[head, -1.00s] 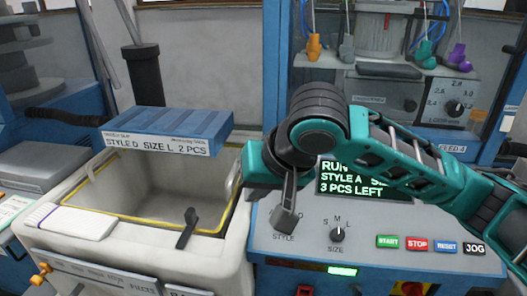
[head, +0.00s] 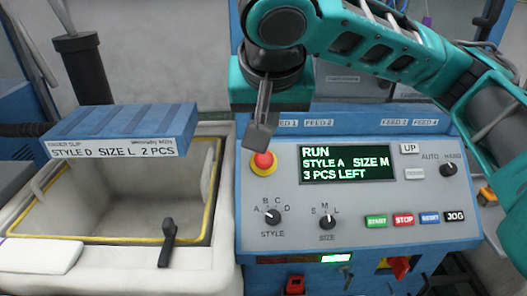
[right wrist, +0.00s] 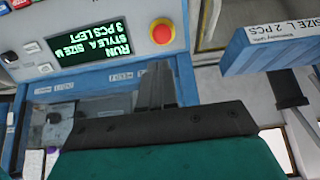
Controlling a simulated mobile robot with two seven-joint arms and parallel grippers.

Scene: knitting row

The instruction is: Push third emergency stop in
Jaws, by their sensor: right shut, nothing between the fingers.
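A red emergency stop button (head: 263,160) on a yellow base sits at the upper left of the grey control panel (head: 290,190). It also shows in the right wrist view, where the red button (right wrist: 161,33) is near the top. My right gripper (head: 258,138) is shut and empty, pointing down. In the head view its tip appears just above the button. The left gripper is not in view.
The panel's screen (head: 347,162) reads RUN, STYLE A, SIZE M, 3 PCS LEFT. A style knob (head: 273,216), a size knob (head: 327,222) and START (head: 376,221) and STOP (head: 403,220) buttons are below. A cream bin (head: 222,225) and blue box (head: 120,131) stand at left.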

